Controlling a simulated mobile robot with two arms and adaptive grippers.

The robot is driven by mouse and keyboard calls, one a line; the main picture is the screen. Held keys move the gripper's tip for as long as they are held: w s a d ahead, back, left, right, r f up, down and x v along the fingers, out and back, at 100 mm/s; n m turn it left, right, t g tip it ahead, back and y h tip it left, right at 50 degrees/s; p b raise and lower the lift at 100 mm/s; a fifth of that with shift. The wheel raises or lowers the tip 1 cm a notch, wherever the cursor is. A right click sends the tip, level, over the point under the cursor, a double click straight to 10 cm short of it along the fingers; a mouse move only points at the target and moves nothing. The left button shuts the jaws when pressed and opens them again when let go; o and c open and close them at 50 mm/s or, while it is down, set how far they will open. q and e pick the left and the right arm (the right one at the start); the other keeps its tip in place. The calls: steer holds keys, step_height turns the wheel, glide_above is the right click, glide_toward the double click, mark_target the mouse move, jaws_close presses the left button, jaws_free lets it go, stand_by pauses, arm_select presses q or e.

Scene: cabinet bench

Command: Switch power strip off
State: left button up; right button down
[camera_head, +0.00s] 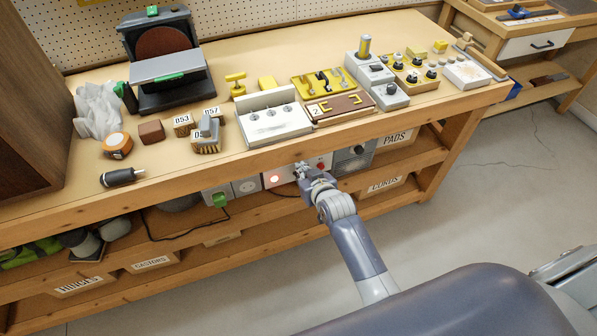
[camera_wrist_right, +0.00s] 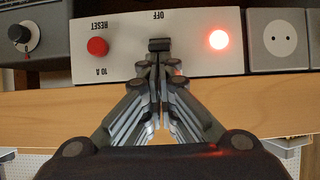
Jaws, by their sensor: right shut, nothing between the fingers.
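The power strip (camera_head: 276,178) is mounted below the front edge of the bench top. In the right wrist view its white panel (camera_wrist_right: 120,62) appears upside down, with "OFF", "RESET" and "10 A" labels. A red light (camera_wrist_right: 218,40) on it is lit, and a red reset button (camera_wrist_right: 97,46) sits on the other side. A black switch part (camera_wrist_right: 159,44) shows between them, by the "OFF" label. My right gripper (camera_head: 302,168) is shut and empty, its fingertips (camera_wrist_right: 160,62) right at the switch and partly hiding it. I cannot tell if they touch. My left gripper is not in view.
A grey socket (camera_wrist_right: 282,40) is beside the panel, and a dark knob unit (camera_head: 353,158) is on the other side. A green plug (camera_head: 219,200) with a black cable hangs at the strip's left. The wooden bench edge (camera_wrist_right: 270,113) lies close to my right fingers.

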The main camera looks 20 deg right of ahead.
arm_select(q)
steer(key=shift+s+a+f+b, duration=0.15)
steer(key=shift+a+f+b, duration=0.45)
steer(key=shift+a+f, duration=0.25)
arm_select(e)
steer(key=shift+s+f+t, duration=0.85)
steer(key=shift+f+t, duration=0.05)
steer(key=shift+f, duration=0.15)
arm_select(q)
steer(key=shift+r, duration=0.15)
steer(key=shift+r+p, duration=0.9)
steer(key=shift+p, duration=0.05)
arm_select(e)
steer(key=shift+r, duration=0.85)
